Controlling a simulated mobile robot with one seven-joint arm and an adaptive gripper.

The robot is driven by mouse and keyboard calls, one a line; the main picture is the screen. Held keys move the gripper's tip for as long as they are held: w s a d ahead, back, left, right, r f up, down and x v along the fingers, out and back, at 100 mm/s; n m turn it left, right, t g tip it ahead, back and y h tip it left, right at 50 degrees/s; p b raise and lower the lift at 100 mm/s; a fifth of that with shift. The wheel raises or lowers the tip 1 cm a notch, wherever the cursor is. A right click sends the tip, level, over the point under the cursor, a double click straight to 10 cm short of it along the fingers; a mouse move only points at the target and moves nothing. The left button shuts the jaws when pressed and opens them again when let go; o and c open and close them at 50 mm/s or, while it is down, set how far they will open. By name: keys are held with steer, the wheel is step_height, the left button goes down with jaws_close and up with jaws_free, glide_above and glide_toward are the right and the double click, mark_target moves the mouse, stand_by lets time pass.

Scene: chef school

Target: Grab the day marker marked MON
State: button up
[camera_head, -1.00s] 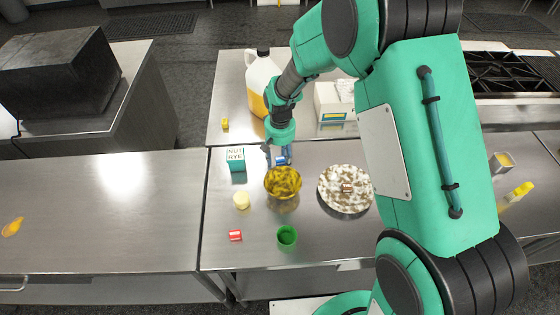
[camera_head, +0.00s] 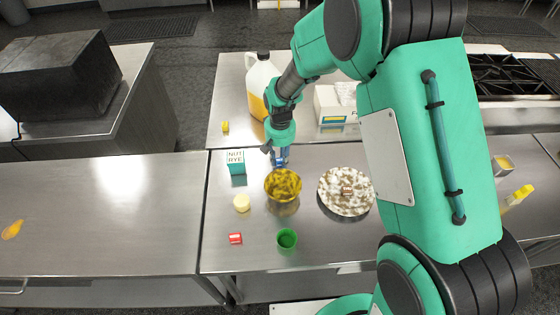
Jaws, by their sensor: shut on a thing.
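My gripper (camera_head: 275,154) is behind the yellow-brown bowl, pointing down at the steel counter. It is shut on a small blue block (camera_head: 282,158), which the fingers partly hide. The block's lettering is too small to read, so I cannot tell whether it is marked MON. A small red block (camera_head: 235,238) with pale lettering lies at the front left of the counter. A brownish block (camera_head: 347,190) sits on the speckled plate (camera_head: 332,206), and a small yellow block (camera_head: 225,127) lies at the back left. I cannot read MON on any of them.
A speckled yellow-brown bowl (camera_head: 283,183) stands just in front of my gripper. A teal box (camera_head: 236,162) reading "NUT RYE" is to its left. A pale round item (camera_head: 241,202) and a green cup (camera_head: 287,238) stand nearer. A jug (camera_head: 261,80) and white box (camera_head: 329,104) are behind.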

mark_target(280, 160)
step_height(280, 160, up, 9)
steer(key=shift+r+p, duration=0.1)
steer(key=shift+p, duration=0.5)
stand_by(0.4)
